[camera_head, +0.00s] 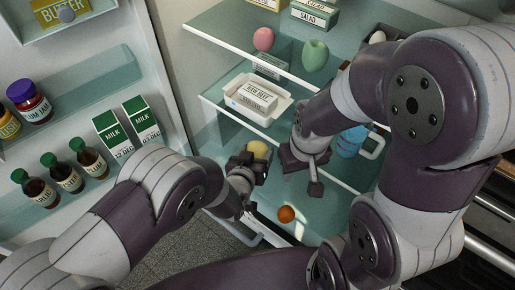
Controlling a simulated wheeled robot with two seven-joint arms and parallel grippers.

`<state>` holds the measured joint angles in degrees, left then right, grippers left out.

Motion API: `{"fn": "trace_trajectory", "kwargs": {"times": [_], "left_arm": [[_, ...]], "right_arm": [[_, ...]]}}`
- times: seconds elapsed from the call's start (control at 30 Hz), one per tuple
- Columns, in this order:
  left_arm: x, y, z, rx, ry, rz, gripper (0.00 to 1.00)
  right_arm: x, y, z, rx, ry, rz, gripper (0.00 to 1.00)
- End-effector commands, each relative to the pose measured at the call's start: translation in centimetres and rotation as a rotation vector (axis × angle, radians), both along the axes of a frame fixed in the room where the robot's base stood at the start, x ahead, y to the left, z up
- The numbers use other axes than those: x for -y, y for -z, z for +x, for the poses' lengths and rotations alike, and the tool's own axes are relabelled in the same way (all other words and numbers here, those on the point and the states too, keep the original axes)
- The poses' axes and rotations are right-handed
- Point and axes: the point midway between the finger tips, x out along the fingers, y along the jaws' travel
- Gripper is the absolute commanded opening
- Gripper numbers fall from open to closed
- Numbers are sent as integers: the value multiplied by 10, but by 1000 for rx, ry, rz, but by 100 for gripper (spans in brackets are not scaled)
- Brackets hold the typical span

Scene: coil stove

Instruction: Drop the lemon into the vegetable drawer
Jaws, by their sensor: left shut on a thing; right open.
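The pale yellow lemon (257,149) is in my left gripper (249,163), which is shut on it inside the open fridge. The lower part of the lemon is hidden by the fingers. My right gripper (307,170) is empty and open, just right of the lemon and pointing downward. Below both grippers is the clear bottom compartment, which looks like the vegetable drawer (318,209). An orange (286,214) lies there. My arms hide much of the drawer's front and right side.
A white butter dish (258,100) stands on a glass shelf above. A pink egg-shaped item (263,39) and a green pear-like item (315,56) sit higher up. A blue container (351,141) is behind my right arm. Milk cartons (126,130) and bottles (60,173) fill the open door on the left.

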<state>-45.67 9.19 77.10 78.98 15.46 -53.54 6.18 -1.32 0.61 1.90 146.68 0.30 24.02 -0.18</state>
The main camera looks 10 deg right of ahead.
Motion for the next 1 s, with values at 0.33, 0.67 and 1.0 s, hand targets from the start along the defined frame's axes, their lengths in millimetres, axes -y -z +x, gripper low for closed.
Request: {"fn": "trace_trajectory", "kwargs": {"times": [0.33,0.67,1.0], "left_arm": [[0,51,1,2,-2,0,34],[0,50,1,1,-2,0,87],[0,49,1,0,-3,1,97]], "right_arm": [[0,47,0,-1,0,0,43],[0,45,0,0,0,0,43],[0,45,0,0,0,0,43]]}}
